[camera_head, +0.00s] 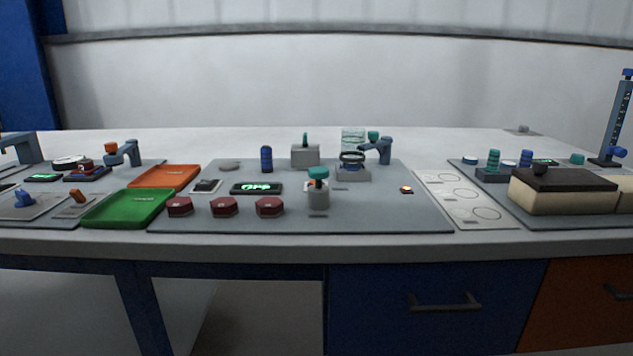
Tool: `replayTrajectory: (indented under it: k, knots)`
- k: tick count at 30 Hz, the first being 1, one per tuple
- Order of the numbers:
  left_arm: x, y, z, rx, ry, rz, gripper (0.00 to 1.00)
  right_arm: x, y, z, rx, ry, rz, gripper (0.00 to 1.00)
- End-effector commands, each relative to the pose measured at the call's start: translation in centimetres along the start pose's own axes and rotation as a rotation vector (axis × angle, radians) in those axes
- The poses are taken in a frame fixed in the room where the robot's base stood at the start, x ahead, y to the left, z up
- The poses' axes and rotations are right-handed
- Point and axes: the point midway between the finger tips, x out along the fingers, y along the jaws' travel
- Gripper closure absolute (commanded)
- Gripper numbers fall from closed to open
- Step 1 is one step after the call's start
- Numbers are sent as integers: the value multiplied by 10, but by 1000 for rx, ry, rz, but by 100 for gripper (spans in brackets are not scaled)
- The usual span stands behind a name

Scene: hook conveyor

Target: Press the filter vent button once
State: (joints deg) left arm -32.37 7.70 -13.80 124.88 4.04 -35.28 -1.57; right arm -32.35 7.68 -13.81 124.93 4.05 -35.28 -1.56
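A small dark button-like part with a lit orange-white top (406,190) lies at the right of the middle grey mat (380,215). No label on it is readable, so I cannot tell if it is the filter vent button. A clear glass cylinder on a grey base (353,173), which looks like a filter unit, stands behind it to the left. A blue-grey arm-like fixture with a teal knob (377,149) stands beside the cylinder. Neither of my grippers is in view.
A grey bottle with teal cap (318,190), a lit display (256,188) and red hexagonal blocks (223,207) occupy the mat. Green (128,208) and orange trays (165,177) lie left. A white panel with circles (466,200) and a dark-topped beige block (562,190) are right.

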Motion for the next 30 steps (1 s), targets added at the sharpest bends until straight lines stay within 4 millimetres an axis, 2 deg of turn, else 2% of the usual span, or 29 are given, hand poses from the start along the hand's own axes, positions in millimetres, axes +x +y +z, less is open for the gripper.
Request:
replayTrajectory:
  k: [1, 11, 30]
  knots:
    - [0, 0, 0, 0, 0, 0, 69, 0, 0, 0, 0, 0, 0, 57]
    - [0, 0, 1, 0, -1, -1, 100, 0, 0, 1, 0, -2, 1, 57]
    - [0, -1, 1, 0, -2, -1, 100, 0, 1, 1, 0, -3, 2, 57]
